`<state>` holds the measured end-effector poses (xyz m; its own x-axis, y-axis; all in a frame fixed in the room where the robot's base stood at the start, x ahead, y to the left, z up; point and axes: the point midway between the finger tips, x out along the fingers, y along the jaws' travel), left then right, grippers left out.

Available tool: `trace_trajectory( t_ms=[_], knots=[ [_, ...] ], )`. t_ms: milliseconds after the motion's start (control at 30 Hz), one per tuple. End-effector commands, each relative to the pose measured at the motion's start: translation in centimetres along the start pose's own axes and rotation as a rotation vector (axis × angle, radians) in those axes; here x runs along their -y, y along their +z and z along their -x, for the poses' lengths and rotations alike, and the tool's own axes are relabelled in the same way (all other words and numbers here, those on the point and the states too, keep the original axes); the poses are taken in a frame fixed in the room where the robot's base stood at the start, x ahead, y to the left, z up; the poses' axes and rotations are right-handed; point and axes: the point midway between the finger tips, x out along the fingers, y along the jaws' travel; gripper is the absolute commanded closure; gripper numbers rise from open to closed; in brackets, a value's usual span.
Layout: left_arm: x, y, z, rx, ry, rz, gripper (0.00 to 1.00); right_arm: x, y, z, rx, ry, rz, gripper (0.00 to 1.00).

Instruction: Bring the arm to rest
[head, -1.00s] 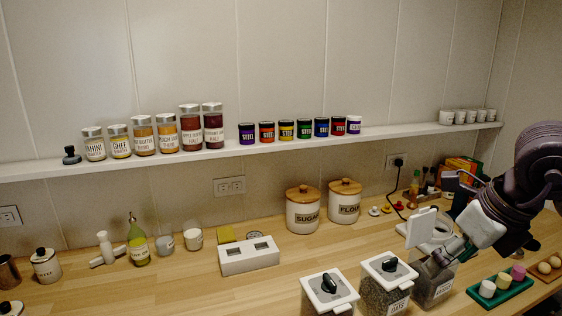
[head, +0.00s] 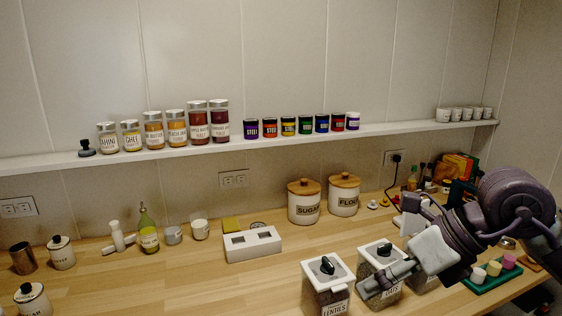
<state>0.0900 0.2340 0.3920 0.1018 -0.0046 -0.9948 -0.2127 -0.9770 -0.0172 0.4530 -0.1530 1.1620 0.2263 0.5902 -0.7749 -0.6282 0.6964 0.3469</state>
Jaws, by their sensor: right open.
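My right arm comes in from the right edge over the counter. My right gripper (head: 372,289) is open and empty, low over the front of the clear OATS canister (head: 391,258), and partly covers it. I cannot tell whether it touches the canister. The LENTILS canister (head: 328,285), with a white lid and black knob, stands just left of the gripper. A further clear canister behind my arm is mostly hidden. My left gripper is not in view.
SUGAR (head: 304,202) and FLOUR (head: 344,195) canisters stand at the wall. A green tray (head: 490,279) with small cups lies right of my arm. A white box (head: 252,244) stands mid-counter. The wall shelf (head: 280,139) carries jars.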

Motion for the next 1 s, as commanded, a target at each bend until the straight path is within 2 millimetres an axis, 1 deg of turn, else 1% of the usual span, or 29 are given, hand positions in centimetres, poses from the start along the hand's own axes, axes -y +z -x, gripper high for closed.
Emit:
trace_trajectory(
  t_ms=[33, 67, 100, 167, 200, 233, 267, 300, 333, 367, 400, 433, 467, 500, 567, 600, 667, 700, 767, 800, 867, 900, 967, 1000],
  knots=[
    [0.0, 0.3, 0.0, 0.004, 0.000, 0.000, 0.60, -1.6, 0.2, -1.2, 0.024, 0.086, 0.003, 0.31],
    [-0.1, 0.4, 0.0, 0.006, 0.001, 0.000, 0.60, -2.6, 0.4, -1.7, 0.043, 0.137, 0.004, 0.31],
    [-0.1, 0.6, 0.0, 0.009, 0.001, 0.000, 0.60, -4.1, 0.7, -2.4, 0.075, 0.218, 0.000, 0.31],
    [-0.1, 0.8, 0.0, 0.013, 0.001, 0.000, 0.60, -6.8, 1.3, -3.1, 0.135, 0.361, -0.019, 0.31],
    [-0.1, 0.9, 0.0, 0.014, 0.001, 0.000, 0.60, -8.6, 1.8, -3.4, 0.182, 0.465, -0.040, 0.31],
    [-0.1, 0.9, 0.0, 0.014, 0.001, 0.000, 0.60, -10.0, 2.2, -3.4, 0.225, 0.551, -0.066, 0.31],
    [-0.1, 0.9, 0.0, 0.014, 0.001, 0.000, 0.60, -11.3, 2.8, -3.2, 0.274, 0.643, -0.101, 0.31],
    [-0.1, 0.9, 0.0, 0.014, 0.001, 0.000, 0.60, -12.8, 3.6, -2.6, 0.347, 0.769, -0.160, 0.31],
    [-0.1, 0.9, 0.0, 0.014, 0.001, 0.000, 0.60, -13.6, 4.3, -2.0, 0.408, 0.860, -0.218, 0.31],
    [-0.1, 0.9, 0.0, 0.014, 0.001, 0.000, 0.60, -14.1, 5.0, -1.2, 0.471, 0.947, -0.282, 0.31],
    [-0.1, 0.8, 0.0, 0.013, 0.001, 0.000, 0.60, -14.1, 5.9, -0.2, 0.556, 1.052, -0.381, 0.31],
    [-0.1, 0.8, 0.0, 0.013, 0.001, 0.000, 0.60, -13.7, 6.6, 0.6, 0.622, 1.122, -0.463, 0.31],
    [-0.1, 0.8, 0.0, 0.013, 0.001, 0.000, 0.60, -13.0, 7.1, 1.3, 0.688, 1.186, -0.553, 0.31],
    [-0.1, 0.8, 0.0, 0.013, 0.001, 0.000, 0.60, -11.5, 7.7, 2.1, 0.777, 1.256, -0.685, 0.31],
    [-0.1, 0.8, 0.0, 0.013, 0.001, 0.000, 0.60, -8.3, 8.1, 2.6, 0.909, 1.331, -0.903, 0.31],
    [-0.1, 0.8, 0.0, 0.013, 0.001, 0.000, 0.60, -5.7, 7.8, 2.5, 0.993, 1.360, -1.062, 0.31],
    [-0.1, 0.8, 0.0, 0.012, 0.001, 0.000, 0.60, -1.4, 6.6, 1.5, 1.112, 1.365, -1.317, 0.31],
    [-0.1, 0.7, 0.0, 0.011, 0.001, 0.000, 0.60, 1.2, 5.3, 0.4, 1.178, 1.346, -1.482, 0.31],
    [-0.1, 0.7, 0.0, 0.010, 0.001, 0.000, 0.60, 4.6, 2.9, -1.5, 1.256, 1.290, -1.711, 0.31],
    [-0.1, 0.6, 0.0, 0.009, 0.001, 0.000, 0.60, 6.5, 0.9, -3.0, 1.297, 1.238, -1.858, 0.31],
    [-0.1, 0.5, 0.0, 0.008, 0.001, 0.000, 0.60, 8.8, -2.3, -5.3, 1.342, 1.139, -2.069, 0.31],
    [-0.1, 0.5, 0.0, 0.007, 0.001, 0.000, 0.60, 9.9, -4.7, -6.9, 1.363, 1.062, -2.202, 0.31],
    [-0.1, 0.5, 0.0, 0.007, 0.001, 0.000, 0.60, 11.0, -8.5, -9.3, 1.377, 0.929, -2.394, 0.31],
    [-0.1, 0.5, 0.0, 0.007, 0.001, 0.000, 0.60, 11.5, -11.1, -10.8, 1.379, 0.832, -2.514, 0.31]
  ],
)
